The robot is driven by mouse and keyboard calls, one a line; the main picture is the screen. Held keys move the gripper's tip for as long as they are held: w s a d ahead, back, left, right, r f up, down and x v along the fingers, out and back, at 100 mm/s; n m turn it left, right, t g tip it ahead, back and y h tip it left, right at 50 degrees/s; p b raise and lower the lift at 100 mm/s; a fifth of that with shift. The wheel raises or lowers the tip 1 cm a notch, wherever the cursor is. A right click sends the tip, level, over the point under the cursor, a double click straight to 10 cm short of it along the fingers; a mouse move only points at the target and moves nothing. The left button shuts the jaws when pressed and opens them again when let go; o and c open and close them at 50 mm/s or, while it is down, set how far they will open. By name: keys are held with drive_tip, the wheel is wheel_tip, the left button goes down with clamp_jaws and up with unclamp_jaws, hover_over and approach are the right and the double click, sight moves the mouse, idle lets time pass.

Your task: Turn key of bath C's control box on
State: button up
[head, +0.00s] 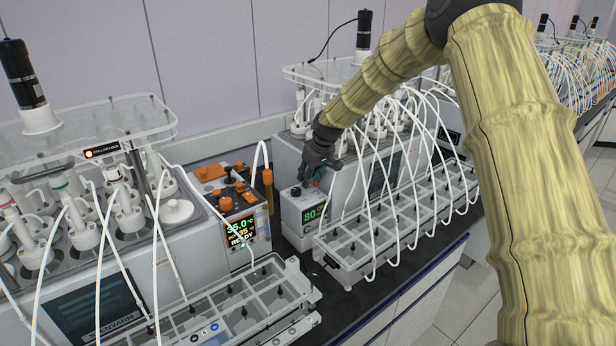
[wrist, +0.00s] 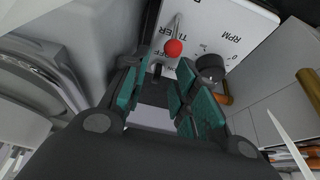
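My gripper (wrist: 158,88) is open, its green-padded fingers spread apart in front of a white control panel (wrist: 205,28). The panel carries printed words that look like RPM, TIMER, OFF and ON. A lever with a red ball tip (wrist: 173,48) and a black round knob (wrist: 210,67) stand on it. A small dark piece, perhaps the key (wrist: 158,70), shows between the fingertips; contact cannot be told. In the head view my gripper (head: 318,172) is above a white control box (head: 310,212) with a green "80" display, covering part of its top.
A gridded rack (head: 350,255) with white tubes stands right of the box. A bath (head: 385,160) is behind. At left is an orange-trimmed unit (head: 240,215) reading about 35 °C. Tubes hang close around the arm. Floor (head: 450,320) shows in front of the bench.

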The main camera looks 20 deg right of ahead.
drive_tip(key=shift+w+a+f, duration=0.1)
drive_tip(key=shift+w+f, duration=0.55)
drive_tip(key=shift+w, duration=0.1)
clamp_jaws()
drive_tip(key=shift+s+r, duration=0.1)
drive_tip(key=shift+r, duration=0.05)
